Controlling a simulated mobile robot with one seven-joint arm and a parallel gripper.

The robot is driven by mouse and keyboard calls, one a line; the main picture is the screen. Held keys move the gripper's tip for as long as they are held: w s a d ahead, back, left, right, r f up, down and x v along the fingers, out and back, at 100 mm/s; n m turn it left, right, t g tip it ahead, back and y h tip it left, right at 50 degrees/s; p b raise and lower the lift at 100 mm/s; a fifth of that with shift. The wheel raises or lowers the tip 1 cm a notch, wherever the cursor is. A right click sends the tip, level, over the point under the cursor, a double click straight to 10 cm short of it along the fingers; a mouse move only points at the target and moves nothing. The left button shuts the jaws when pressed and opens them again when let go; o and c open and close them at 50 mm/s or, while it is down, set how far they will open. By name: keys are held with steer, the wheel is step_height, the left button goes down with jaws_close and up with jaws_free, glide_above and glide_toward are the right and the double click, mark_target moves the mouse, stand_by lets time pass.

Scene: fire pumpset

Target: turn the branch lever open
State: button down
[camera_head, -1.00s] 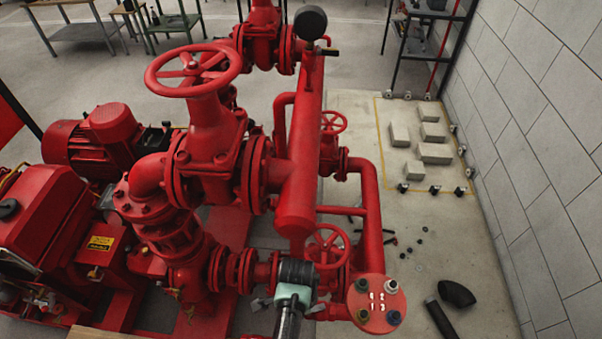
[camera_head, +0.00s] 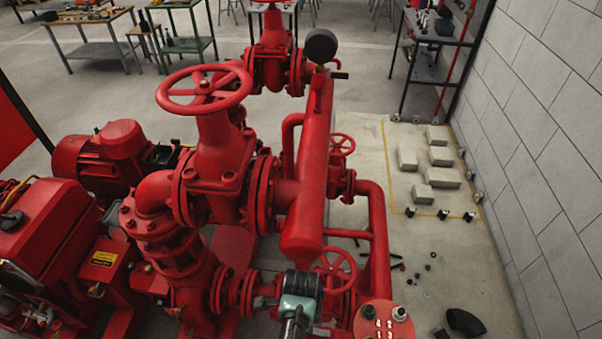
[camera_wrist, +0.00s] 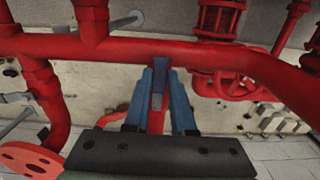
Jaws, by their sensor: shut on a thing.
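The branch lever (camera_wrist: 157,114) shows in the wrist view as a narrow red bar running down from a red pipe, with a blue part at its upper end. My gripper (camera_wrist: 164,92) has its two blue fingers on either side of this bar and is shut on it. The dark gripper body covers the lower end of the lever. In the head view my wrist (camera_head: 298,305) is low in the middle, beside the red piping. There the fingers and the lever are hidden.
A thick red pipe (camera_wrist: 210,48) crosses just beyond my fingers. A small red handwheel (camera_head: 335,271) stands close to my wrist, and a round red plate (camera_head: 383,322) is to its right. A large handwheel (camera_head: 203,88) rises at upper left. Grey blocks (camera_head: 438,157) lie on the floor near the wall.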

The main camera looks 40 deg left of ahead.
steer(key=shift+w+r, duration=0.1)
steer(key=c, duration=0.7)
jaws_free()
steer(key=shift+c, duration=0.2)
step_height(320, 180, up, 13)
